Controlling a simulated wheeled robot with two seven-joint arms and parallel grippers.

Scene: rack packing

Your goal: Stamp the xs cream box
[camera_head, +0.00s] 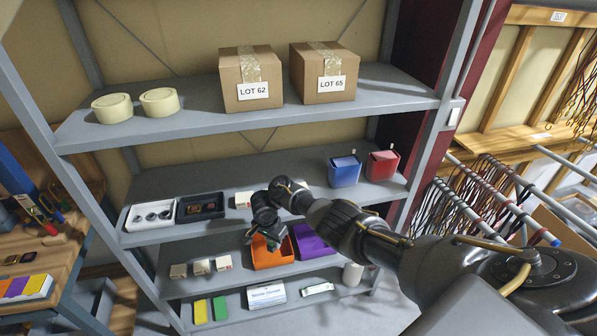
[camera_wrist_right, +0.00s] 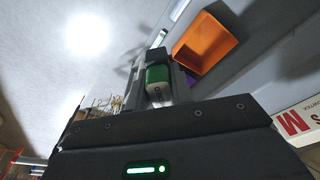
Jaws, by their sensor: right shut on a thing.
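My right gripper (camera_head: 266,238) reaches to the shelf rack from the right, just above and in front of the orange bin. In the right wrist view, it is shut on a small green and white object (camera_wrist_right: 158,76), which may be a stamp. My left gripper is not in view.
An orange bin (camera_head: 270,259) and a purple bin (camera_head: 312,243) stand right of the cream boxes. Blue (camera_head: 344,171) and red (camera_head: 382,165) bins and white (camera_head: 152,215) and black (camera_head: 201,208) trays sit above.

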